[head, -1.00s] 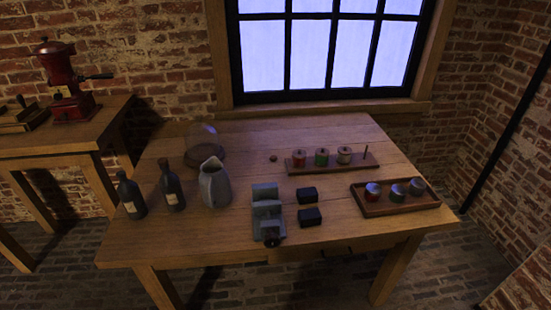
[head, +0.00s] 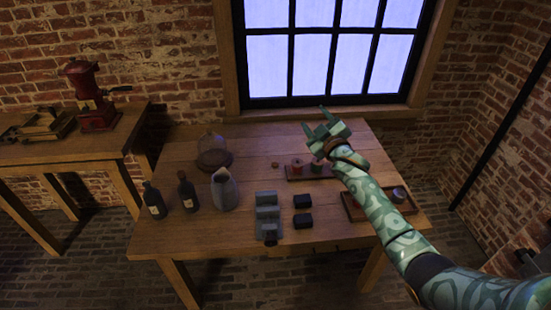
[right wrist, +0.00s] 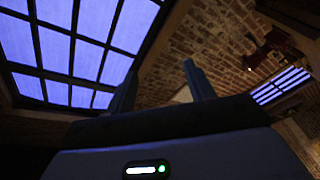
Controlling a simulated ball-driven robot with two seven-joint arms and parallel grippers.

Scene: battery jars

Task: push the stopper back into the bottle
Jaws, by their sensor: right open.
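Two dark bottles with pale labels stand upright at the left of the wooden table in the head view: the left bottle (head: 154,200) and the right bottle (head: 187,193). The right one has a brownish top that may be a stopper; it is too small to tell how deep it sits. My right gripper (head: 314,117) is open and empty, raised over the back of the table in front of the window, well to the right of both bottles. Its two fingers also show apart in the right wrist view (right wrist: 160,88). My left gripper is not in view.
A grey jug (head: 224,190) stands close right of the bottles, with a glass dome (head: 213,152) behind. A grey device (head: 267,218) and two black blocks (head: 303,201) are mid-table. My right arm partly hides the spool rack (head: 293,179) and jar tray (head: 351,207).

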